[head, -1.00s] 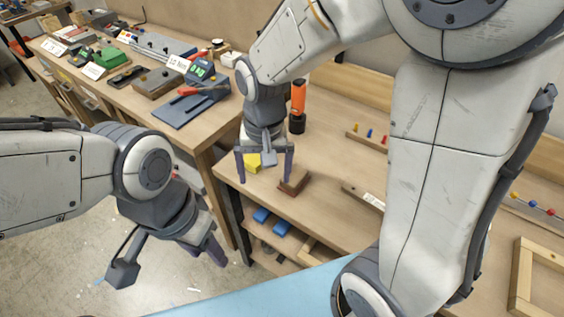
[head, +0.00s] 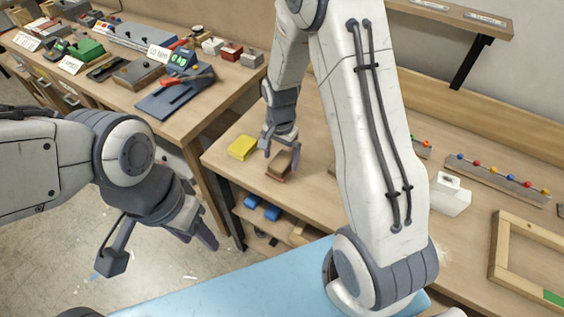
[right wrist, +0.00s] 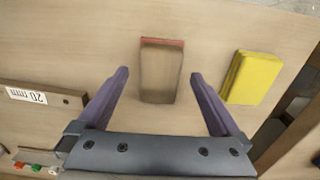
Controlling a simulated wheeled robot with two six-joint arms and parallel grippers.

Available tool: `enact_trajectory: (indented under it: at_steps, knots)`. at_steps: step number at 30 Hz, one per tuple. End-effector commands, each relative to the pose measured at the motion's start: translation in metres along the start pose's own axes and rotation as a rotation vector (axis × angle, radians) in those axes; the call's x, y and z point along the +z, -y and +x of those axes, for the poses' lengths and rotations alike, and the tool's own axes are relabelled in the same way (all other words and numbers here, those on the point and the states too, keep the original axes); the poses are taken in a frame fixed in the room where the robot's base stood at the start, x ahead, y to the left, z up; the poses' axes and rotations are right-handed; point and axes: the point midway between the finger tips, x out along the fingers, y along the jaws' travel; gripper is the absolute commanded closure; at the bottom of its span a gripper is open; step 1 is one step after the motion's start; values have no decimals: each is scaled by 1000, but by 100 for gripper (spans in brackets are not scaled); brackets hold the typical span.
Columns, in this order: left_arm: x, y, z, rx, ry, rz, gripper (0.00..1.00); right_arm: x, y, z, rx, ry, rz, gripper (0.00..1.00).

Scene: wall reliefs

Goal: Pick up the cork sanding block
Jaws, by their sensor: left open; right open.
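The cork sanding block, a brown block with a reddish underside layer, lies on the right-hand workbench near its left front edge in the head view (head: 279,165). It also shows in the right wrist view (right wrist: 161,75), upper middle. My right gripper (head: 281,147) is open just above and behind it. In the right wrist view its two fingertips (right wrist: 160,76) flank the block in the picture, with nothing held; whether they reach down beside it I cannot tell. My left gripper (head: 192,232) is open and empty over the floor, left of the bench.
A yellow block (head: 242,147) lies left of the cork block. Blue items (head: 263,208) sit on the shelf below. A second bench with tools (head: 175,95) stands left. A wooden frame (head: 520,255) and a rail with coloured knobs (head: 497,177) lie right.

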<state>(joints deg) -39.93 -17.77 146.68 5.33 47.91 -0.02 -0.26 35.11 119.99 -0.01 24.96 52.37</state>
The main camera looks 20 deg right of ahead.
Motion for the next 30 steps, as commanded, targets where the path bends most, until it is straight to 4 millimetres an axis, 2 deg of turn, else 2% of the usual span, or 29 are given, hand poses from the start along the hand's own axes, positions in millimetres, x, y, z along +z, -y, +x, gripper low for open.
enact_trajectory:
  at_steps: [4,12,13,14,15,20,21,30]
  knots:
    - [0,0,-3,0,0,0,50,0,-1,18,2,2,0,0]
    - [0,0,-3,0,0,0,50,0,0,22,-2,-1,-1,0]
    - [0,0,-3,0,0,0,50,0,0,22,-2,-1,-1,4]
    - [0,0,-3,0,0,0,50,0,0,22,-2,-1,-1,15]
    - [0,0,-3,0,0,0,50,0,0,22,-2,-1,-1,31]
    - [0,0,-3,0,0,0,50,0,0,22,-1,-1,-1,92]
    - [0,0,-3,0,0,0,50,0,0,22,-2,-1,-1,96]
    - [0,0,-2,0,0,0,50,0,0,18,-3,-2,-1,96]
